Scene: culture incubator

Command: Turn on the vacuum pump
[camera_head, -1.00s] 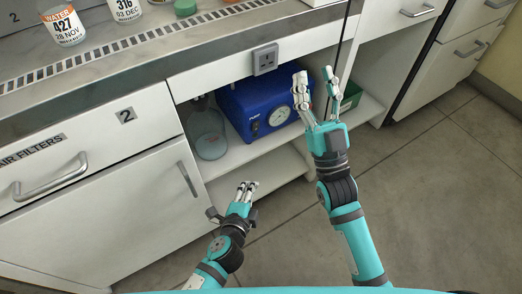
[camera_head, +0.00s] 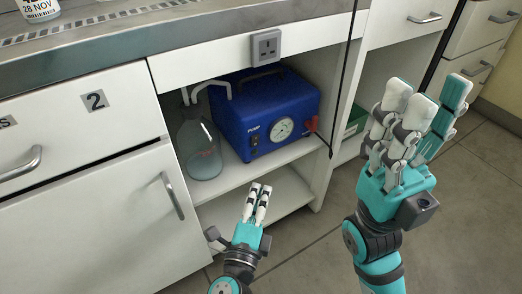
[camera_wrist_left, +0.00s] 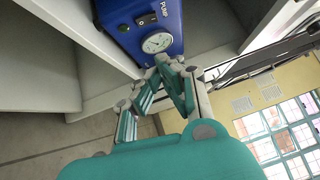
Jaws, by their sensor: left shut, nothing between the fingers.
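The vacuum pump (camera_head: 262,98) is a blue box on the upper shelf of the open cabinet bay. Its front has a round white gauge (camera_head: 282,128) with a small dark switch (camera_head: 255,140) to its left. In the left wrist view the pump (camera_wrist_left: 174,20), gauge (camera_wrist_left: 157,42) and a dark switch (camera_wrist_left: 147,18) show just beyond my fingers. My left gripper (camera_head: 263,192) is shut and empty, below and in front of the pump, apart from it in the head view. It also shows in the left wrist view (camera_wrist_left: 172,65). My right gripper (camera_head: 430,100) is open and empty, right of the bay.
A glass flask (camera_head: 200,155) with tubing stands left of the pump. A red plug (camera_head: 312,123) is at the pump's right side, near a hanging black cable (camera_head: 343,85). A green box (camera_head: 355,122) sits further right. The lower shelf looks empty.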

